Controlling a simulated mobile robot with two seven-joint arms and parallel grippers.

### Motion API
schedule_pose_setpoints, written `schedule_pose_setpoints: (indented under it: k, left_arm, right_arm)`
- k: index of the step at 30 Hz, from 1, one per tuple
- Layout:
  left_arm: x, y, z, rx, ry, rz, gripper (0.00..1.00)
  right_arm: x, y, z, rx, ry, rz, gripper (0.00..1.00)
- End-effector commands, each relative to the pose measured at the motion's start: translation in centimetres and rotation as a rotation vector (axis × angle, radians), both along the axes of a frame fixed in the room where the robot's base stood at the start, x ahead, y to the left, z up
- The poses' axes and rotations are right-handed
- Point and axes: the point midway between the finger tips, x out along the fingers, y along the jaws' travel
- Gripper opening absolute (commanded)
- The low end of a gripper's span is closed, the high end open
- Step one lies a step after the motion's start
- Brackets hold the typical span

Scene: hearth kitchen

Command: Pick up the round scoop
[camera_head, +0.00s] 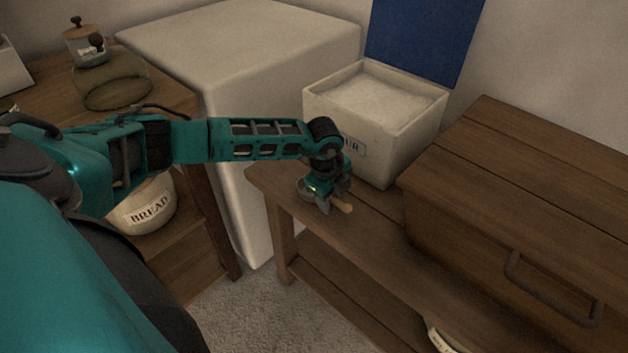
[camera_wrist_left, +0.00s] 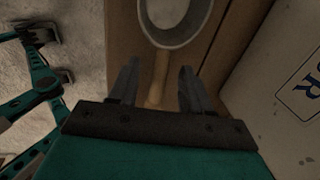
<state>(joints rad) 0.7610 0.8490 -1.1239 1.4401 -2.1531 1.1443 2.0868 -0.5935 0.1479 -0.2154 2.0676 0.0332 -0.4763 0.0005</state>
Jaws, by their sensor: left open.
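The round scoop lies on the wooden bench, with a round grey bowl (camera_wrist_left: 176,18) and a light wooden handle (camera_wrist_left: 158,80). In the head view its handle end (camera_head: 346,208) pokes out beside my left gripper (camera_head: 335,200), and part of its bowl (camera_head: 302,188) shows on the other side. The rest is hidden behind the gripper. In the left wrist view my left gripper (camera_wrist_left: 160,75) is open, with one finger on each side of the handle. I see a gap between the handle and each finger. My right gripper is not in view.
A cream flour box (camera_head: 375,130) stands on the bench (camera_head: 370,235) close behind the gripper. A wooden chest (camera_head: 500,210) with a handle stands at the right. A white block (camera_head: 240,50) and a bread crock (camera_head: 145,207) are to the left.

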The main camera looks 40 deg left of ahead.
Motion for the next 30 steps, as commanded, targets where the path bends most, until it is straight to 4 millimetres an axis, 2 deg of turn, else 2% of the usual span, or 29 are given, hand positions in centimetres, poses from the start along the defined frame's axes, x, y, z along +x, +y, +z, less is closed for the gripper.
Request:
schedule_pose_setpoints:
  k: [2,17,26,30]
  left_arm:
    - [0.0,0.0,0.0,0.000,0.000,0.000,0.48]
    - [0.0,0.0,0.0,0.000,0.000,0.000,0.01]
    - [0.0,0.0,0.1,0.000,-0.001,0.000,0.00]
    - [0.1,0.0,1.1,-0.001,-0.002,0.000,0.00]
  right_arm:
    - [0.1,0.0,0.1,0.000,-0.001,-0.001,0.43]
    - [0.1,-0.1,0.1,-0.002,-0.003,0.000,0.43]
    - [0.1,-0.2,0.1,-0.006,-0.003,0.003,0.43]
    - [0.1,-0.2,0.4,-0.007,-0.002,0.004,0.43]
